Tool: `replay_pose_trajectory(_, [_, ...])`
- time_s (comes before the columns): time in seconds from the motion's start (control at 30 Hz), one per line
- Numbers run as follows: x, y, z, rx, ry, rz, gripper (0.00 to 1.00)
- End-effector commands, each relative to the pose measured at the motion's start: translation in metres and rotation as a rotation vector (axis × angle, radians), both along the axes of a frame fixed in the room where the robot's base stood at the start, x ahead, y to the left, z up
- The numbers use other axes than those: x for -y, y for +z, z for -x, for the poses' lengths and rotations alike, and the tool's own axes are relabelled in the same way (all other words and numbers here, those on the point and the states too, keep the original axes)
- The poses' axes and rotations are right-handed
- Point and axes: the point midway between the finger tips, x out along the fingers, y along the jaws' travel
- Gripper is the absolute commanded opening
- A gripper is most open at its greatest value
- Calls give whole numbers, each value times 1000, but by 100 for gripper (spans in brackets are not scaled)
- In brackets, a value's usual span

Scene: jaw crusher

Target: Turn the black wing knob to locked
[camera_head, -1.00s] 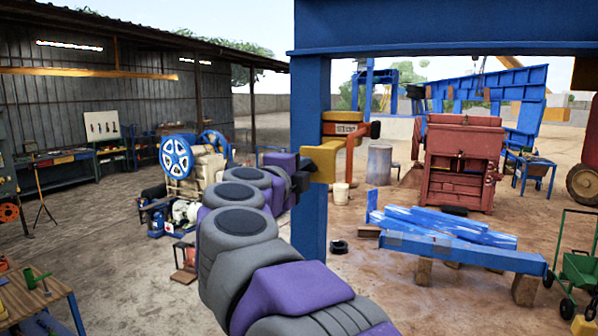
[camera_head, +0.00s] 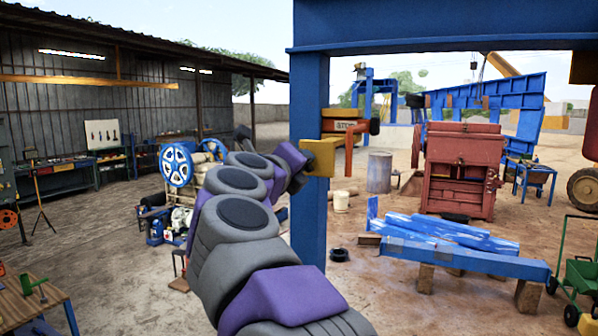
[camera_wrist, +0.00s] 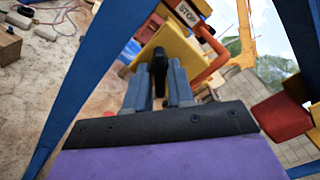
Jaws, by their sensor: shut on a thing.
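The black wing knob (camera_wrist: 159,62) sits on the face of a yellow box (camera_wrist: 172,45) in the wrist view. It appears roughly in line with my gripper's fingers. My gripper (camera_wrist: 159,76) has its two blue-grey fingers on either side of the knob and is shut on it. In the head view the yellow box (camera_head: 322,157) is on the blue post, and my arm reaches it from the left. My wrist largely hides the knob there. I cannot read any lock mark.
A blue post (camera_head: 309,220) stands right beside my gripper. An orange STOP unit (camera_head: 345,127) with an orange lever (camera_head: 349,155) sits just beyond the yellow box. Blue beams (camera_head: 460,255) lie at the right. Open dirt ground is at the left.

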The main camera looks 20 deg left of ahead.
Motion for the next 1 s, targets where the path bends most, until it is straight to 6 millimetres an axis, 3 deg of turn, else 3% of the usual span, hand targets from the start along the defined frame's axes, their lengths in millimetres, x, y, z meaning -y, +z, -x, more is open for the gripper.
replay_pose_trajectory(0.03, [-3, -11, -2, -10, 0, -41, 0])
replay_pose_trajectory(0.6, [-5, -9, -2, 35, -2, -573, 0])
replay_pose_trajectory(1.0, [-4, -6, -2, 57, -2, -839, 0])
